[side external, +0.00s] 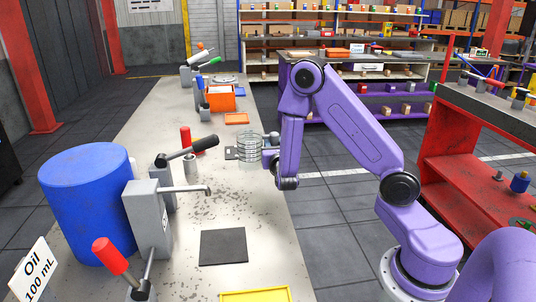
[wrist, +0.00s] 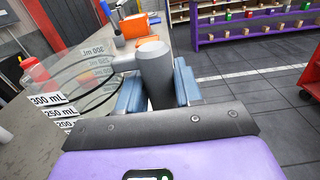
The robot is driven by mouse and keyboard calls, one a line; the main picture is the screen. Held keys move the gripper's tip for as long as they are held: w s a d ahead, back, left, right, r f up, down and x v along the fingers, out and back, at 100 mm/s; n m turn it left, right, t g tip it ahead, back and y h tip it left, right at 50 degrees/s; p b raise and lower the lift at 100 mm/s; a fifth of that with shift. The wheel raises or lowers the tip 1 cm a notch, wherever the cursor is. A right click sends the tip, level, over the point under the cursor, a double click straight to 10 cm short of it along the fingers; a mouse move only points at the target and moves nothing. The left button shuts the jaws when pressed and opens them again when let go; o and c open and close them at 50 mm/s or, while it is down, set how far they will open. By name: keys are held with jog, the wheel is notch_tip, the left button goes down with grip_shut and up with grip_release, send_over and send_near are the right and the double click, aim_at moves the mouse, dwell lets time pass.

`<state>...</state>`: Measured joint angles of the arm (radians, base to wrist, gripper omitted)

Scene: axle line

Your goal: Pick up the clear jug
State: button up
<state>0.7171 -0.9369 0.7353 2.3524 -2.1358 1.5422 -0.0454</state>
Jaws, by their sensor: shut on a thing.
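The clear jug (side external: 249,150) is a see-through vessel with ring-like markings, over the right edge of the pale bench in the side view. In the wrist view the jug (wrist: 72,72) fills the left, with 300, 250 and 200 mL labels. My gripper (side external: 272,140) is at the jug's right side. In the wrist view my gripper's (wrist: 158,88) blue-grey fingers are shut on the jug's grey upright handle (wrist: 156,70). The jug looks upright; I cannot tell whether its base touches the bench.
A blue drum (side external: 88,195), a grey dispenser (side external: 150,222) with levers, and an Oil 100 mL sign (side external: 33,275) stand at the left. A dark mat (side external: 223,246) and yellow tray (side external: 255,295) lie in front. An orange bin (side external: 219,100) stands farther back. A red workbench (side external: 465,165) is at right.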

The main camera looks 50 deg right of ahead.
jog(key=s+a+r, duration=0.3)
jog(key=s+r, duration=0.1)
jog(key=s, duration=0.5)
jog(key=shift+r, duration=0.25)
